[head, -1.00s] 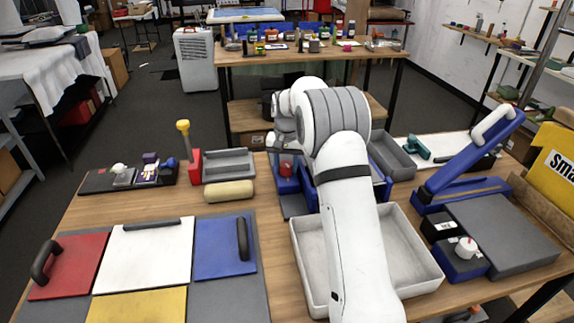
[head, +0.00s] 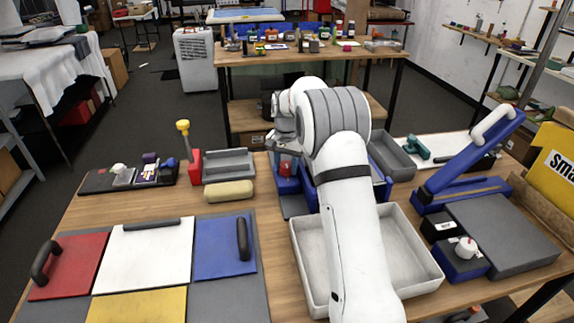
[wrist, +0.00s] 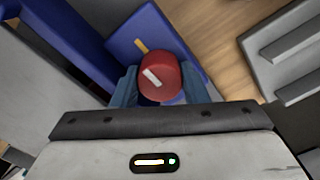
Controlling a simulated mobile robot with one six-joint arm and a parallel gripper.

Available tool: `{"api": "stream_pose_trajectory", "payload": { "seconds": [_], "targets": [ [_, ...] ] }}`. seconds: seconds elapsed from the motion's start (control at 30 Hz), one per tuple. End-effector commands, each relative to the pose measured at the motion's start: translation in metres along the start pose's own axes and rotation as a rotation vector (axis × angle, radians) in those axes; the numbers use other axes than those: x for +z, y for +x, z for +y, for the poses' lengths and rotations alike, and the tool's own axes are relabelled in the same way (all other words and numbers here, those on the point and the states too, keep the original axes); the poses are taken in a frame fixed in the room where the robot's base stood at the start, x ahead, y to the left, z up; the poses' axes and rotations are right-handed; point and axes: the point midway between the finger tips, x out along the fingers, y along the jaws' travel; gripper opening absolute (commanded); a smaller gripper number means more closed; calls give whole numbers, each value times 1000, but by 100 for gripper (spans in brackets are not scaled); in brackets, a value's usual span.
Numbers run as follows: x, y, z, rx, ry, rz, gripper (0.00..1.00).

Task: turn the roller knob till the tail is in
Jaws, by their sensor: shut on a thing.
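The red roller knob (wrist: 160,80) with a white mark shows in the wrist view, at the middle. My gripper (wrist: 158,92) is shut on the knob, with one blue-grey finger on each side of it. An orange mark (wrist: 141,46) sits on the blue body (wrist: 190,58) beside the knob. In the head view the blue device (head: 286,186) stands behind my arm, and the arm hides much of it. I cannot make out the film tail in either view.
A pale open tray (head: 420,262) lies under my arm. A grey tray (head: 228,166) and a beige roll (head: 228,191) stand to the left. Coloured panels (head: 225,247) lie at the front left. A blue lever device (head: 465,165) stands at the right.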

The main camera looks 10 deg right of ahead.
Motion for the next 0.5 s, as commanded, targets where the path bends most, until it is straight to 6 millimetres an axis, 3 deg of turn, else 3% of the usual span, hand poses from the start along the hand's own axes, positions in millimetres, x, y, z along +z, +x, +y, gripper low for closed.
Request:
{"api": "stream_pose_trajectory", "payload": {
  "seconds": [0.27, 0.5],
  "targets": [
    [-1, -1, 0, -2, -1, 3, 60],
    [0, -2, 0, -1, -1, 2, 61]
  ]
}}
